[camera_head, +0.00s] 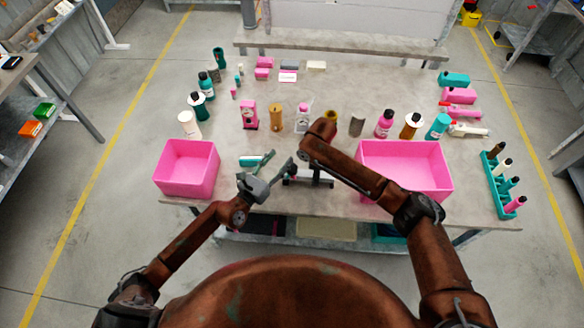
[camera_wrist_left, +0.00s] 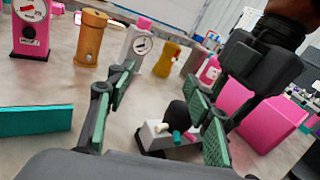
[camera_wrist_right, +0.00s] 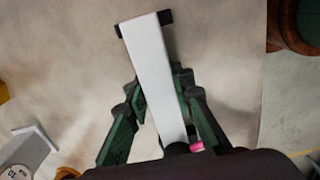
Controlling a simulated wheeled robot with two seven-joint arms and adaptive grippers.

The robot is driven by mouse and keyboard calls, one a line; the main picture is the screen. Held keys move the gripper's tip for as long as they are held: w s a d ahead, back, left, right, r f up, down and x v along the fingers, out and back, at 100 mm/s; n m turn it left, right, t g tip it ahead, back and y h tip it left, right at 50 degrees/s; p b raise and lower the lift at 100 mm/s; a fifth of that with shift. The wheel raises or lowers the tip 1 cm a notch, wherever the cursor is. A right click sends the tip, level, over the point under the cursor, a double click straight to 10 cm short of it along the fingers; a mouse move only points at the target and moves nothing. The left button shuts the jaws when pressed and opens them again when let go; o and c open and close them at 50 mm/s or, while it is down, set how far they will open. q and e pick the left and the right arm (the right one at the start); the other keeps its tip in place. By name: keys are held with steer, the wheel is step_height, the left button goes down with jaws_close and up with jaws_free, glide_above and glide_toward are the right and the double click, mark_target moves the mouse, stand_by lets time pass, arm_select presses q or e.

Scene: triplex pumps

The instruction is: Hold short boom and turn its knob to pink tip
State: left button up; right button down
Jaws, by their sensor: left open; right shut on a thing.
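The short boom is a pale grey bar (camera_wrist_right: 152,75) with black ends, seen from above in the right wrist view. It lies between the fingers of my right gripper (camera_wrist_right: 158,85), which is shut on it. In the left wrist view, the boom's near end (camera_wrist_left: 158,141) shows a black round part and small rods with white, teal and pink tips. My left gripper (camera_head: 281,161) is open and empty, left of the boom; its fingers (camera_wrist_left: 160,85) reach toward that end without clasping it. In the head view, my right arm partly hides the boom (camera_head: 322,180).
Pink (camera_head: 249,115), orange (camera_head: 277,118) and white (camera_head: 302,118) pumps stand behind the boom. Pink bins stand at left (camera_head: 185,188) and right (camera_head: 440,190). A teal piece (camera_head: 250,161) lies beside my left gripper. Several bottles stand around the table.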

mark_target(289, 172)
arm_select(q)
steer(key=shift+m+t+y, duration=0.3)
steer(key=shift+t+y, duration=0.2)
steer(key=shift+y, duration=0.1)
steer(key=s+f, duration=0.1)
steer(key=s, duration=0.2)
steer(key=s+f, duration=0.1)
steer(key=s, duration=0.3)
steer(key=s+f, duration=0.1)
steer(key=s, duration=0.3)
steer(key=shift+s+d+f, duration=0.1)
steer(key=shift+s+d, duration=0.15)
steer(key=x, duration=1.1)
steer(key=shift+w+d, duration=0.15)
steer(key=shift+w, duration=0.2)
steer(key=shift+c, duration=0.4)
